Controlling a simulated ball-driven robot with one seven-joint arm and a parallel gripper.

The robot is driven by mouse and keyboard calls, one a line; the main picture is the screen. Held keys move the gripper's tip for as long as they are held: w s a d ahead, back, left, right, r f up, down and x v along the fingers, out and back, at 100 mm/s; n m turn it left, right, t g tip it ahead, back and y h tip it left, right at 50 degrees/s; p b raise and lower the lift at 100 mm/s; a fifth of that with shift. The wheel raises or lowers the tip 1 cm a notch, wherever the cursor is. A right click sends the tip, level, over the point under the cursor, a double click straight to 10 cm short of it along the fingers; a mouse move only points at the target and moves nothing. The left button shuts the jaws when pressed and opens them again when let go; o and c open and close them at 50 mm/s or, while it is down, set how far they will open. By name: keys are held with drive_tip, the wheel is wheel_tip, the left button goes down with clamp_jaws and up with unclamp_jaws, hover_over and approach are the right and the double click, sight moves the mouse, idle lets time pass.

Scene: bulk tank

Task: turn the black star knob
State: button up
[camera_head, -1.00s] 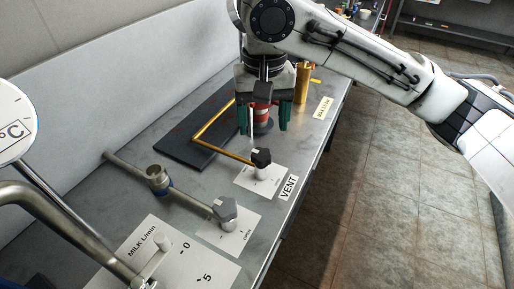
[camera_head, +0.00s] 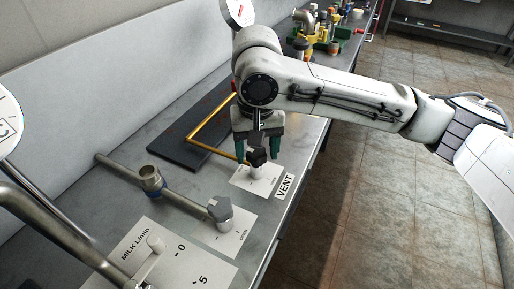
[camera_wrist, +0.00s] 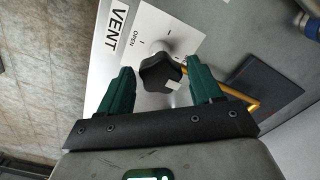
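The black star knob (camera_head: 257,157) stands on a white plate (camera_head: 243,182) beside the VENT label (camera_head: 284,186). In the wrist view the knob (camera_wrist: 160,73) shows between and slightly beyond the two green fingers, with a small pale patch on its edge. My gripper (camera_head: 258,153) is above the knob, pointing down, with its fingers apart on either side. In the wrist view my gripper (camera_wrist: 162,80) is open, with gaps between the knob and both fingers. The OPEN marking (camera_wrist: 132,40) is readable on the plate.
A yellow pipe (camera_head: 205,127) runs over a dark panel (camera_head: 181,148). Several colored fittings (camera_head: 322,38) stand at the bench's far end.

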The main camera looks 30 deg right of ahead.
drive_tip(key=c, duration=0.9)
